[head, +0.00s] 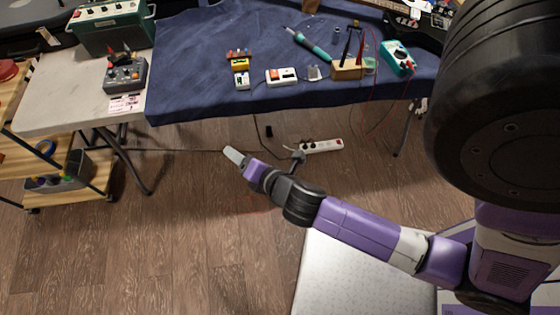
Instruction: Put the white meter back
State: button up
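A white device with red-orange parts (282,76) lies on the blue-covered table (190,68), near its front edge; I cannot tell if this is the white meter. A teal meter with a pale face (398,57) is at the right of the same table, with red leads near it. My gripper (235,156) is in front of the table, over the floor, apart from everything on the tabletop. Its grey fingers show side-on, so I cannot tell whether they are apart or hold anything.
Small pedals (240,65), a soldering iron (308,43) and a wooden holder (347,69) stand on the blue cloth. A pale side table (60,95) at left carries a control box (125,73) and a green amplifier (111,25). A power strip (322,146) lies on the floor.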

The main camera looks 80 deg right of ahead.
jog(key=s+a+r+m+t+y, duration=0.1)
jog(key=s+a+r+m+y, duration=0.1)
jog(key=s+a+m, duration=0.3)
jog(key=s+a+r+m+t+y, duration=0.1)
jog(key=s+a+r+m+y, duration=0.15)
jog(key=a, duration=0.35)
jog(key=s+a+r+m+t+y, duration=0.1)
jog(key=s+a+r+m, duration=0.1)
jog(key=s+r+m, duration=0.1)
jog(key=s+a+r+m+t+y, duration=0.1)
jog(key=s+a+r+m, duration=0.1)
jog(key=r+m, duration=0.4)
notch_tip(320, 180, up, 2)
jog(key=shift+s+a+r+t+y, duration=0.1)
jog(key=shift+s+a+t+y, duration=0.2)
jog(key=shift+s, duration=0.45)
